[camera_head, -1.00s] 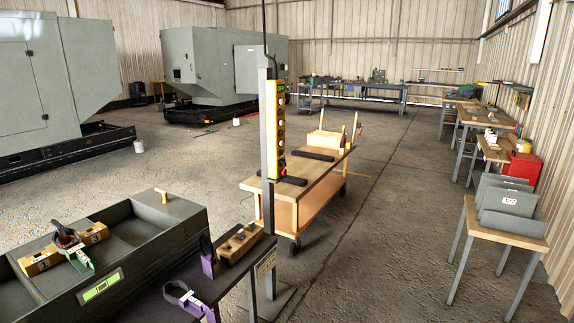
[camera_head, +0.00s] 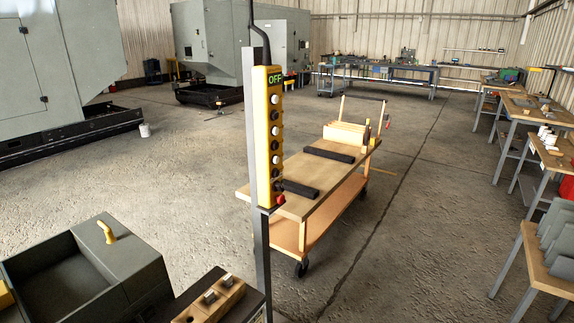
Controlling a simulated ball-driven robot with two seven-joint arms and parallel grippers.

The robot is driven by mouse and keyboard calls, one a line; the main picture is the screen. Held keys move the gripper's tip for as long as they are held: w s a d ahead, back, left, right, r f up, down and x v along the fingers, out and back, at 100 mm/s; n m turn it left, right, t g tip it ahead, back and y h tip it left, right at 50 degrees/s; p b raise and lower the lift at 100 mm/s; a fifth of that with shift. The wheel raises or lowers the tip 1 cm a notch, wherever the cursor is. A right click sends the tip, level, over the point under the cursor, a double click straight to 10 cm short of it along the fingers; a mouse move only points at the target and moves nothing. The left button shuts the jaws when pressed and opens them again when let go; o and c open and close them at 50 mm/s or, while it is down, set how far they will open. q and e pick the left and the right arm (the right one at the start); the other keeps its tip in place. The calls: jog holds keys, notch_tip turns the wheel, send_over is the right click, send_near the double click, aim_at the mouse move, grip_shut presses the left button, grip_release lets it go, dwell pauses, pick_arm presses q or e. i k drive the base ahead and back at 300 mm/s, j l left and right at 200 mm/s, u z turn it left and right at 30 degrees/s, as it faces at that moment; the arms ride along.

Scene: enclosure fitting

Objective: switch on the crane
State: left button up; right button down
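The yellow crane pendant (camera_head: 267,140) hangs upright against a grey post (camera_head: 249,130) in the middle of the head view. A black cable leaves its top. A small display (camera_head: 275,78) near its top reads "OFF" in green. Several black and white round buttons run down its front, and a red button (camera_head: 280,199) sits at its lower end. Neither of my grippers shows in the head view, so nothing of mine is seen touching the pendant.
A wooden trolley (camera_head: 262,190) with black bars stands behind the post. A grey open box (camera_head: 65,275) and a wooden block with metal pieces (camera_head: 208,303) are at the lower left. Benches line the right wall.

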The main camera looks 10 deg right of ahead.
aim_at(276, 187)
jog(key=i+l+u, duration=0.25)
jog(key=i+l, duration=1.2)
